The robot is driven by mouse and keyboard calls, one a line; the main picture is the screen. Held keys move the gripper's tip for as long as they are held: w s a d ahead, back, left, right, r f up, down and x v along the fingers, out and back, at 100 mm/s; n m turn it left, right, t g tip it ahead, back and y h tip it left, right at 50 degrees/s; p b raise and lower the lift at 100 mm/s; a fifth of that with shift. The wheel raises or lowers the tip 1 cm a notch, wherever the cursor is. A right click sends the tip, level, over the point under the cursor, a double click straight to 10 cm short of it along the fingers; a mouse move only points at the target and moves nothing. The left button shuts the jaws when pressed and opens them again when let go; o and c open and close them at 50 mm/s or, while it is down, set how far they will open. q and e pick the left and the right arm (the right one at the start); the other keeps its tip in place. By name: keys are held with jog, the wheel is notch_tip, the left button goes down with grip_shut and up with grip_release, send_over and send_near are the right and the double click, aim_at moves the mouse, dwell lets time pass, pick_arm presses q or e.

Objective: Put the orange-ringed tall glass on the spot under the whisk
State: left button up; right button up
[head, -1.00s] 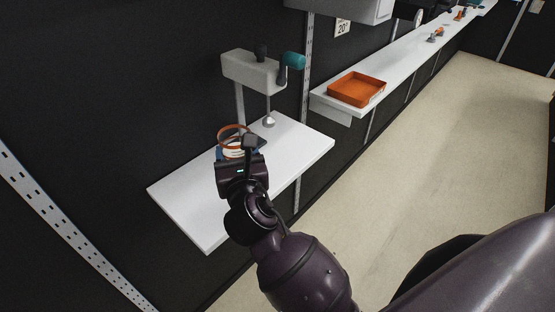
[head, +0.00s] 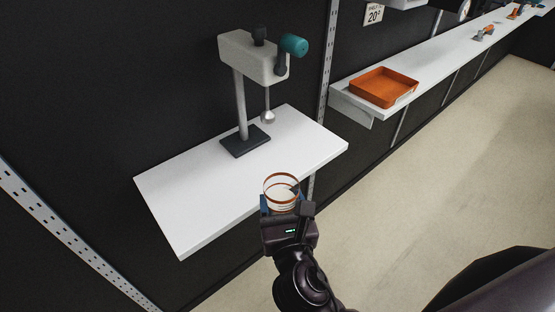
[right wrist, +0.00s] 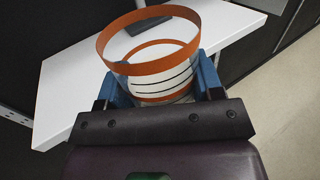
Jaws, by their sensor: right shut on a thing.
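The tall glass with orange rings (head: 281,190) is in my right gripper (head: 288,206), which is shut on it at the front edge of the white shelf. In the right wrist view the glass (right wrist: 150,62) stands between the blue fingers (right wrist: 158,92), its open rim up and dark lines on its side. The mixer's whisk (head: 268,115) hangs from a grey head (head: 250,58) with a teal part. Its dark base plate (head: 245,141) lies on the shelf at the foot of the post. The glass is apart from the whisk, nearer to me. My left gripper is not in view.
The white shelf (head: 190,195) is bare apart from the mixer. An orange tray (head: 382,87) sits on a longer shelf to the right, with small items further along. A perforated metal upright (head: 329,60) stands behind the gap between the shelves.

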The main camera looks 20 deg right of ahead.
jog(key=shift+s+d+f, duration=0.1)
jog(key=w, duration=0.4)
jog(key=w+d, duration=0.1)
jog(key=w, duration=0.4)
jog(key=w+d+p, duration=0.1)
jog(key=w, duration=0.4)
jog(key=shift+d, duration=0.25)
jog(key=w, duration=0.3)
jog(key=shift+w+d, duration=0.3)
jog(key=shift+w, duration=0.05)
jog(key=shift+f+b, duration=0.35)
jog(key=shift+f, duration=0.35)
jog(key=shift+f, duration=0.3)
jog(key=o, duration=1.1)
jog(key=shift+c, duration=0.2)
jog(key=shift+s, duration=0.1)
